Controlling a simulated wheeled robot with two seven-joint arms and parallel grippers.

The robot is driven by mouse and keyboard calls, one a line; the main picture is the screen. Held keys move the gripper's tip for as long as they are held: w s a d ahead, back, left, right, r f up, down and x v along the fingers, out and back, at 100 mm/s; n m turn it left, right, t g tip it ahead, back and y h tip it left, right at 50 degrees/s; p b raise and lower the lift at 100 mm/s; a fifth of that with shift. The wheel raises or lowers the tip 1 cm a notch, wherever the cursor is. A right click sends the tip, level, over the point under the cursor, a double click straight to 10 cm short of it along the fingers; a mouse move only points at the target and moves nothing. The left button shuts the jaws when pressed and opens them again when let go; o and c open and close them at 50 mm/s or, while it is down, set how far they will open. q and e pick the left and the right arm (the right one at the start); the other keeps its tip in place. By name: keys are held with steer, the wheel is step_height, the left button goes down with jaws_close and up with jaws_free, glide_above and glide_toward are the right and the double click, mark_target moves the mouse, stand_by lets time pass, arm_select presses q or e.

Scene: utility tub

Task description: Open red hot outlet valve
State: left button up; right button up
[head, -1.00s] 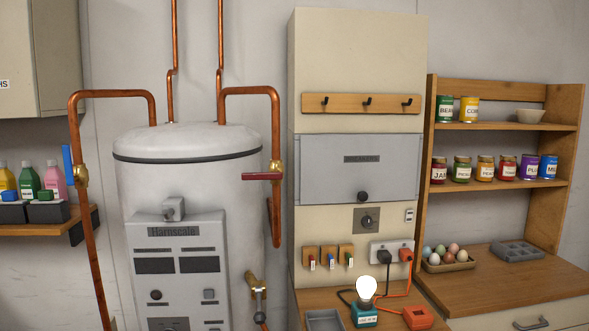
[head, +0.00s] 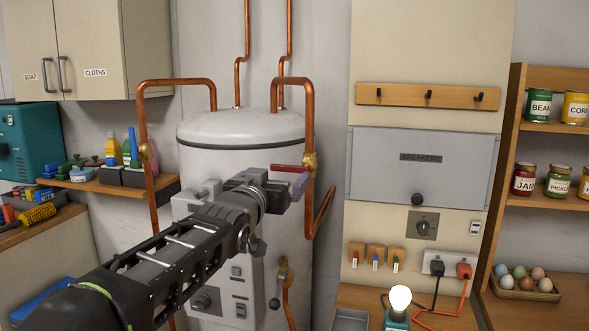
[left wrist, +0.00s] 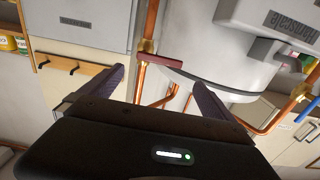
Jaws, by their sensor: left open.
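The red lever of the hot outlet valve (head: 289,168) points left, about level, from its brass body (head: 310,162) on the copper pipe right of the white tank (head: 240,130). My left gripper (head: 296,186) is just below the lever in the head view, and part of it overlaps the pipe. In the left wrist view, the open dark fingers (left wrist: 160,86) stand apart, with the red lever (left wrist: 163,61) in the gap just beyond their tips. Nothing is between the fingers, and I cannot tell whether they touch the lever. My right gripper is not in view.
A grey breaker panel (head: 420,168) and a hook rail (head: 427,96) are right of the tank. A second brass valve (head: 145,155) is on the left pipe and another (head: 284,272) low on the tank. A bulb (head: 400,298) glows on the bench. Shelves flank both sides.

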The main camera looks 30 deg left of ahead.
mark_target(289, 166)
arm_select(q)
steer(key=shift+p+x, duration=1.6)
steer(key=shift+x, duration=2.35)
steer(key=shift+d, duration=0.1)
steer(key=c, duration=1.9)
